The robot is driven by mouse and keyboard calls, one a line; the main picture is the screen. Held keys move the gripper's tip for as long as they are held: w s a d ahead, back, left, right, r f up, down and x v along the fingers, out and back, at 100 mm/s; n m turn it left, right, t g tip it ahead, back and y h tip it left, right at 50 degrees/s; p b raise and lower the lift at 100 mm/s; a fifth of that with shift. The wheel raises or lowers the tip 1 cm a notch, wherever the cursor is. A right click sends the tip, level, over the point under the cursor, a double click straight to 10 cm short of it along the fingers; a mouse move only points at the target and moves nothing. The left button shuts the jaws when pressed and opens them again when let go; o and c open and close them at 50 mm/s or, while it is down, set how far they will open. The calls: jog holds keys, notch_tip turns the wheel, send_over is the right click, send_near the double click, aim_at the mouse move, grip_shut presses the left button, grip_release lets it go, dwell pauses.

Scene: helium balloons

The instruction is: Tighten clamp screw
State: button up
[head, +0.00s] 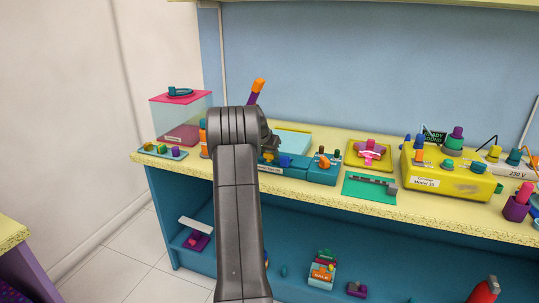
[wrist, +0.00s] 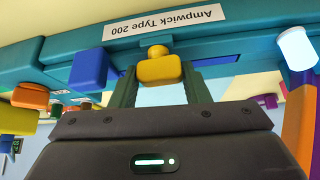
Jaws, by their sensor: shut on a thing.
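A long teal device (head: 300,171) lies at the front of the bench, with a white label reading "Ampwick Type 200" (wrist: 165,27) in the wrist view. In the head view my arm hides most of the device's left part, and the gripper (head: 270,152) shows only in part.
A blue block (wrist: 90,68) sits on the device near the knob; an orange knob (head: 325,160) is farther right. A green plate (head: 368,188), a yellow box (head: 445,172) and a clear box with a pink lid (head: 181,120) stand nearby. The lower shelf holds loose items.

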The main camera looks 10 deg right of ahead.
aim_at(269, 153)
jog(key=shift+r, duration=0.15)
notch_tip(269, 153, up, 7)
jog(key=p, duration=0.5)
jog(key=shift+f, duration=0.2)
jog(key=shift+s, duration=0.1)
jog(key=shift+a, duration=0.15)
